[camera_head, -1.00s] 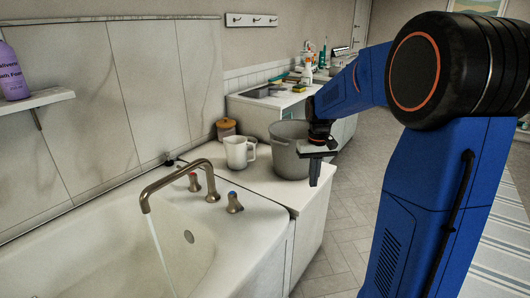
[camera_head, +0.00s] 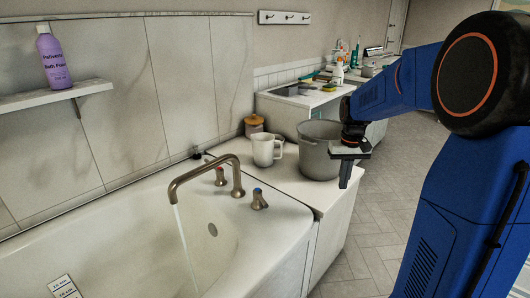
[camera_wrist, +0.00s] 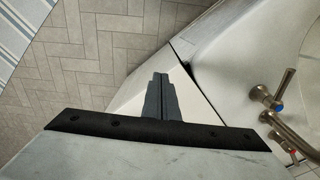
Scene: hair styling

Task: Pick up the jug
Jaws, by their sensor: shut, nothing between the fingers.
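The white jug (camera_head: 266,149) stands upright on the white counter at the end of the bathtub, in the head view. Its handle shows on its right side. My gripper (camera_head: 345,182) is to the right of the jug, in front of the grey bucket's right side, and points down. In the wrist view my gripper (camera_wrist: 159,80) has its fingers together over the counter's corner, with nothing between them. The jug does not show in the wrist view.
A grey bucket (camera_head: 318,152) stands between the jug and my gripper. A lidded jar (camera_head: 254,125) is behind the jug. The tap (camera_head: 203,170) runs water into the bathtub (camera_head: 118,232). A purple bottle (camera_head: 54,60) stands on the wall shelf.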

